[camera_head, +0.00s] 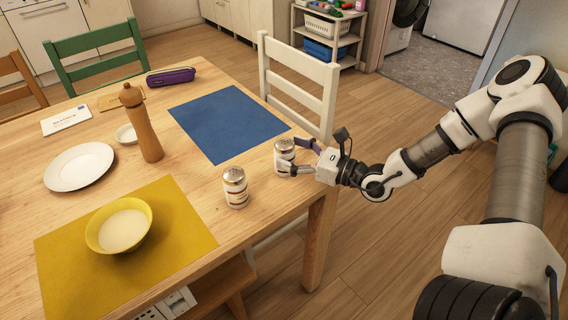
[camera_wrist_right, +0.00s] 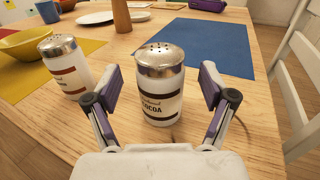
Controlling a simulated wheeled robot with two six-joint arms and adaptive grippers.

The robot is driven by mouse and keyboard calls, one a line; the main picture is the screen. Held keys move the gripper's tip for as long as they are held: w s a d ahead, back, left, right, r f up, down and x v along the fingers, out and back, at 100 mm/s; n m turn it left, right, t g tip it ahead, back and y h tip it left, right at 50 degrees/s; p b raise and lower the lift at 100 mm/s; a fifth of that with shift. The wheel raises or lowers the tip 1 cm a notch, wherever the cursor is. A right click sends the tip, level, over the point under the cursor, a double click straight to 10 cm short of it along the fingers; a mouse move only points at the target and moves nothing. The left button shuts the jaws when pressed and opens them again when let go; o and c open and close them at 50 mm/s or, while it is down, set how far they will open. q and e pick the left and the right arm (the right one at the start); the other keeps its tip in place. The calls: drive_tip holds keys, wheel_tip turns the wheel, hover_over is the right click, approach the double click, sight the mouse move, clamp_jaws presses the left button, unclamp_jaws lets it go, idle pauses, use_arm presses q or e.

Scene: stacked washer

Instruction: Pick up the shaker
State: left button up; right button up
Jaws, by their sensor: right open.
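A white shaker with a perforated metal lid (camera_head: 284,153) stands upright near the table's right edge. In the right wrist view this shaker (camera_wrist_right: 159,90) has a label reading "COCOA". My right gripper (camera_head: 295,157) is open at the shaker, with one finger on each side of it; it also shows in the right wrist view (camera_wrist_right: 161,86). Gaps show between the fingers and the shaker there. A second, similar shaker (camera_head: 235,188) stands upright nearer the table's front edge; it is at the left in the right wrist view (camera_wrist_right: 66,68). My left gripper is not in view.
A blue placemat (camera_head: 227,122) lies just behind the shakers. A yellow placemat (camera_head: 187,217) with a yellow bowl (camera_head: 122,226) is at the front left. A wooden pepper mill (camera_head: 143,125), a white plate (camera_head: 79,167) and a purple case (camera_head: 171,76) are farther off. A white chair (camera_head: 297,94) stands behind the gripper.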

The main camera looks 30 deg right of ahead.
drive_tip(key=shift+x, duration=1.2)
drive_tip(key=c, duration=1.3)
